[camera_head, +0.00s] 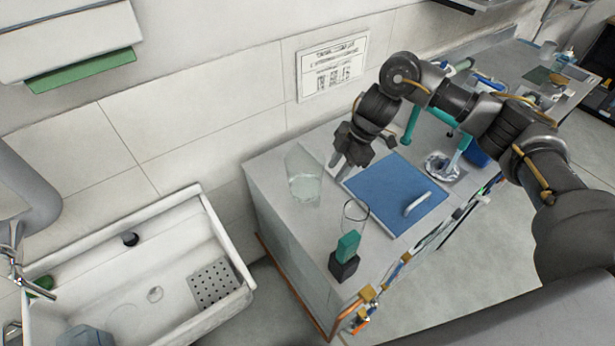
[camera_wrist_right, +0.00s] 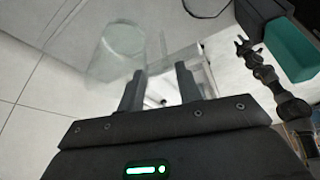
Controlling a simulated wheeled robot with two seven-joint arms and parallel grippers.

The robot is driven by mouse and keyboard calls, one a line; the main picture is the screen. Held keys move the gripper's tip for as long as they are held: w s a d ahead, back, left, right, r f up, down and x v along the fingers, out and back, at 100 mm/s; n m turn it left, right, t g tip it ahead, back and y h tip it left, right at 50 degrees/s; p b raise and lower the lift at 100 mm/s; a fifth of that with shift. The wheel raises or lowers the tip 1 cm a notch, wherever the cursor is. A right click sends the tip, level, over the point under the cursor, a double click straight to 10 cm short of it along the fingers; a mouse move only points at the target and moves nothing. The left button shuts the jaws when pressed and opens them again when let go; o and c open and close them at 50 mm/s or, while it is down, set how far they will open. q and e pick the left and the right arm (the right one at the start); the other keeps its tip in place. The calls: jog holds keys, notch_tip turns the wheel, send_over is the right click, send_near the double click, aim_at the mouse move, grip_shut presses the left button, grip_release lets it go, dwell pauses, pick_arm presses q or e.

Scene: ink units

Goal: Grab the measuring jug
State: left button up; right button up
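The clear measuring jug (camera_head: 304,188) stands at the back left of the grey counter, close to the wall. In the right wrist view the see-through jug (camera_wrist_right: 122,42) is beyond and left of the fingertips. My right gripper (camera_head: 340,166) is just right of the jug in the head view, pointing down towards the counter. Its two fingers (camera_wrist_right: 158,75) are apart, with no solid thing seen between them. Whether a finger touches the jug I cannot tell. My left gripper is not in view.
A blue board with a light handle (camera_head: 394,192) lies right of the jug. A white sink (camera_head: 130,275) is left, below the counter's edge.

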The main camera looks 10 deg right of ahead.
aim_at(320, 194)
jog(key=p+x, duration=0.1)
jog(key=x, duration=0.2)
jog(key=p+x, duration=0.1)
jog(key=x, duration=0.3)
jog(key=p+x, duration=0.1)
jog(key=x, duration=0.3)
jog(key=shift+s+a+r, duration=0.1)
jog(key=shift+s+a, duration=0.15)
jog(key=shift+s, duration=0.05)
grip_shut()
jog(key=shift+r, duration=0.1)
